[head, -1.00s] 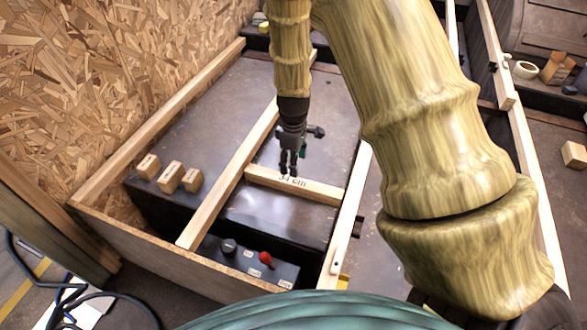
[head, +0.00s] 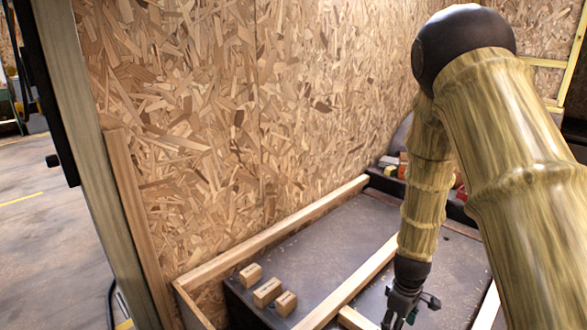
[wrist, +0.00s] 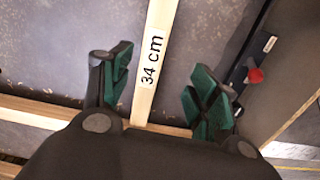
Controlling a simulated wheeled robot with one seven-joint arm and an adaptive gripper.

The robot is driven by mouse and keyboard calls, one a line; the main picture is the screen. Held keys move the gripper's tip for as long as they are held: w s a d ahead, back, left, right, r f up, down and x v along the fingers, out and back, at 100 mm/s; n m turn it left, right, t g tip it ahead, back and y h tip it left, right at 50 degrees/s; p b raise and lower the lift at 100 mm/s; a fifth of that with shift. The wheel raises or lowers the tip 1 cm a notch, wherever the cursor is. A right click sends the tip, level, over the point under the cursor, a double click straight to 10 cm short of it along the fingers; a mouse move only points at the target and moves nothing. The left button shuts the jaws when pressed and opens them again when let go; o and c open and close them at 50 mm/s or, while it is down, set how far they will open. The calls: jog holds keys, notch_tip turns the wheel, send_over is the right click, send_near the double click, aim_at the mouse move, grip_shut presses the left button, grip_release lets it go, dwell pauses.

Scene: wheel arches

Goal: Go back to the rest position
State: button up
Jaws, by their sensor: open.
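My gripper (head: 401,310) is at the lower right of the head view, at the end of my arm, low over the dark framed surface. In the wrist view its two green-padded fingers (wrist: 165,95) are spread apart with nothing held between them. A wooden bar marked "34 cm" (wrist: 153,58) lies below and runs up between the fingers in that view. A short part of this bar (head: 352,319) shows beside the gripper in the head view. The fingertips do not visibly touch it.
Three small wooden blocks (head: 267,292) stand near the left wooden rail (head: 270,236). A chipboard wall (head: 240,120) rises behind that rail. A red knob (wrist: 255,75) sits on a dark panel at the right of the wrist view. Open floor (head: 35,220) lies at the far left.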

jog(key=s+a+r+m+p, duration=0.1)
jog(key=s+a+m+p, duration=0.1)
jog(key=s+p, duration=0.5)
jog(key=s+a+r+m+p, duration=0.2)
jog(key=s+p, duration=0.6)
jog(key=s, duration=0.5)
jog(key=s+a+r+m+p, duration=0.1)
jog(key=s+a+m+p, duration=0.3)
jog(key=s+p, duration=0.4)
jog(key=s, duration=0.3)
jog(key=shift+a+r, duration=0.35)
